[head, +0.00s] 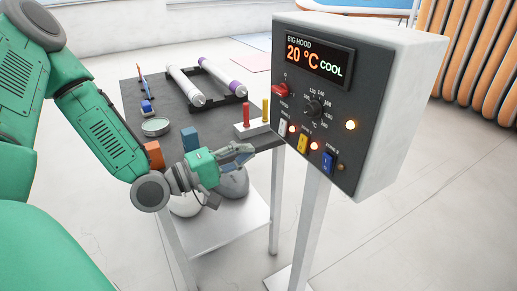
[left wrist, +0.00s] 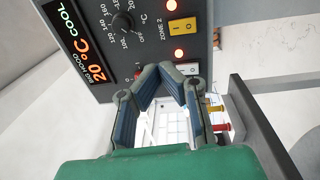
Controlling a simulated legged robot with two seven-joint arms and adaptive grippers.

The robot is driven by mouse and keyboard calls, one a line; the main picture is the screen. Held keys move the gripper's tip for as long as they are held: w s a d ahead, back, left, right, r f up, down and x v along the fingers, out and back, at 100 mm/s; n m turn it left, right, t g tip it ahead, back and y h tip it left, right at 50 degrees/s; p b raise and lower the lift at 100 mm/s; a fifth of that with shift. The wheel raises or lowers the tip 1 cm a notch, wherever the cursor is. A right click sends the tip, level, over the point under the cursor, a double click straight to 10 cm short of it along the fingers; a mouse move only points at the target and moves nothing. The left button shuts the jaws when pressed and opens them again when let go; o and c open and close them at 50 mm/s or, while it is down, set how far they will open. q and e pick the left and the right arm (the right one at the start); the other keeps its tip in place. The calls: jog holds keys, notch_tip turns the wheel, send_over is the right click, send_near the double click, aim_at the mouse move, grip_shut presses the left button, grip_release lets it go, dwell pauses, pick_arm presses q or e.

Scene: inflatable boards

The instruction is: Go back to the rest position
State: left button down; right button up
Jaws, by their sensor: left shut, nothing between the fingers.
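My left gripper (head: 240,155) shows in the head view in front of the dark table's near right edge. It is shut and empty, left of the control box (head: 390,100). In the left wrist view its blue-padded fingers (left wrist: 172,72) meet at the tips, with the control box (left wrist: 105,35) beyond them. The box's display reads BIG-HOOD, 20 °C, COOL. My right gripper is not in view.
The dark table (head: 165,113) bears two rollers (head: 186,86) on a rack, a round dish (head: 156,126), an orange block (head: 154,155), a blue block (head: 190,139) and a white block with red and yellow pegs (head: 252,128). Orange boards (head: 470,55) stand at the back right. Floor at right is clear.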

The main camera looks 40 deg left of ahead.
pick_arm(q)
jog(key=s+d+f+m+g+y, duration=0.25)
jog(key=f+m+g, duration=0.2)
jog(key=f, duration=0.45)
jog(key=s+d+f+m+g+y, duration=0.1)
jog(key=s+d+f+m+g, duration=0.3)
jog(key=f, duration=0.6)
jog(key=s+f+m+g+y, duration=0.4)
jog(key=s+f+g, duration=0.4)
jog(key=s, duration=0.7)
jog(key=shift+s+f+m, duration=0.15)
jog(key=shift+f+m, duration=0.6)
jog(key=shift+f, duration=0.4)
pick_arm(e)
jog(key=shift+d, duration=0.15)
